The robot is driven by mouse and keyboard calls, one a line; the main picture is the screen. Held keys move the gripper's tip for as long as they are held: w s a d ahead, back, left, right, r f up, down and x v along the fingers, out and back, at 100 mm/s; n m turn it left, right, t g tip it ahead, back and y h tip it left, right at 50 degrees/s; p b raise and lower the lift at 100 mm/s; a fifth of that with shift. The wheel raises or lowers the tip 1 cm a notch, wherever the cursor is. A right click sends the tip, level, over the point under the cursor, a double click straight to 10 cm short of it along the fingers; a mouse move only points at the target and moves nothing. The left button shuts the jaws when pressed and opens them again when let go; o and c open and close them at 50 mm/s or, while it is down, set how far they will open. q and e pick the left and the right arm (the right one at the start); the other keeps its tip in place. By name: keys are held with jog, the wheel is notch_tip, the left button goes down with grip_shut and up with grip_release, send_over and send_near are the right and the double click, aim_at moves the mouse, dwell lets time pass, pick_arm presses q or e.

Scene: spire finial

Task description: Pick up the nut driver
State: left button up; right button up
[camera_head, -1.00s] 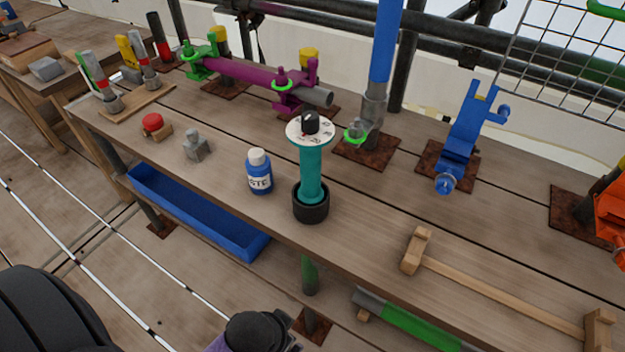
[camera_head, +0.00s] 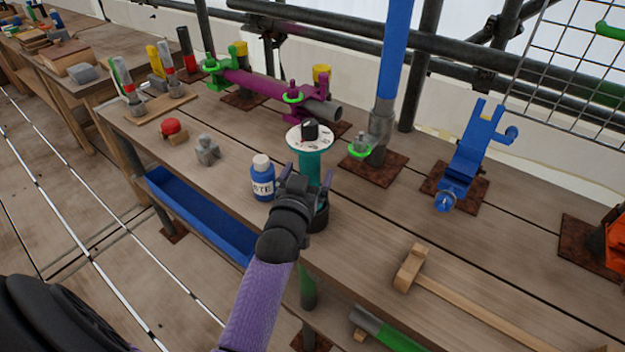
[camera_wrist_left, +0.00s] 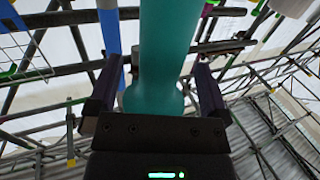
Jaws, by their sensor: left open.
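A teal tool, the likely nut driver (camera_head: 310,168), stands upright in a black cup (camera_head: 319,219) near the front edge of the bench. It has a white disc with markings and a black knob on top. My left gripper (camera_head: 309,177) is at its shaft, open, and hides part of the shaft and cup. In the left wrist view the teal shaft (camera_wrist_left: 160,60) runs between the two spread fingers (camera_wrist_left: 157,90), with a visible gap on each side. My right gripper is not in view.
A wooden mallet-like piece (camera_head: 411,268) lies to the right. Behind stand a blue pole (camera_head: 391,60) and a blue bracket (camera_head: 466,160). A blue trough (camera_head: 200,215) hangs under the front edge.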

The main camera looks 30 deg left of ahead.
pick_arm(q)
jog(key=b+x, duration=0.1)
jog(key=x, duration=0.3)
jog(key=shift+w+a+f, duration=0.1)
jog(key=shift+f, duration=0.1)
jog(key=shift+r, duration=0.1)
grip_shut()
